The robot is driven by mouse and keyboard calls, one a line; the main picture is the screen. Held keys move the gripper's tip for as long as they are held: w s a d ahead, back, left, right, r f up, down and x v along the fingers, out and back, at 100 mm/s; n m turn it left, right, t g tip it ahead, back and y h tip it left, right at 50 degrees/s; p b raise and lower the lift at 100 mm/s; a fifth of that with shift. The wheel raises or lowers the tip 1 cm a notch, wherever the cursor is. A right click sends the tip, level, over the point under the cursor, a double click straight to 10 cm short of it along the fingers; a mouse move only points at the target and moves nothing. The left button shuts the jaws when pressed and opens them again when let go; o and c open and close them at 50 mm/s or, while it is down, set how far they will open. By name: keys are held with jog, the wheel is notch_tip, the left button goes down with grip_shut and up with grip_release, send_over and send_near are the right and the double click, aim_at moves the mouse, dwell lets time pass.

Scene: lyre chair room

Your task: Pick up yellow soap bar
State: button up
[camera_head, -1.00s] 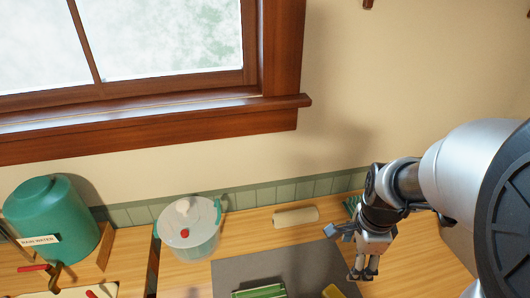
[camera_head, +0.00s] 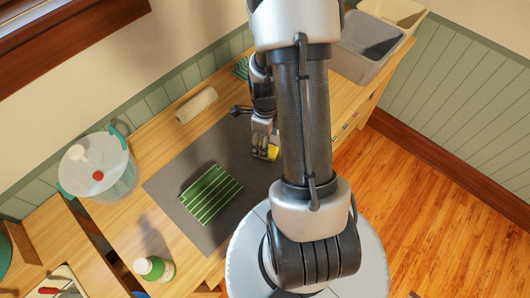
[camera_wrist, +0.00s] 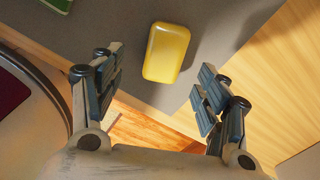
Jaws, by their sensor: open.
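The yellow soap bar (camera_wrist: 167,52) lies on the grey mat (camera_wrist: 215,18) in the wrist view, a little beyond and between my fingertips. My gripper (camera_wrist: 155,88) is open and empty, with one finger at each side of the picture. In the head view my gripper (camera_head: 262,140) is over the right part of the mat, close by the soap bar (camera_head: 271,153). The soap bar is partly hidden there by my arm and gripper. I cannot tell the exact height of the gripper above it.
A green striped block (camera_head: 210,193) lies on the mat left of the soap. Grey and cream bins (camera_head: 365,48) are at the back right.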

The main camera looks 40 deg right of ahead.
jog(key=f, duration=0.2)
jog(key=f+b, duration=0.1)
jog(key=f, duration=0.1)
jog(key=f+b, duration=0.1)
jog(key=f, duration=0.1)
jog(key=shift+w+d+f, duration=0.2)
jog(key=shift+w+f, duration=0.05)
jog(key=shift+f, duration=0.1)
jog(key=shift+r, duration=0.1)
jog(key=shift+c, duration=0.5)
jog(key=c, duration=1.2)
notch_tip(320, 180, up, 20)
jog(key=p, duration=0.6)
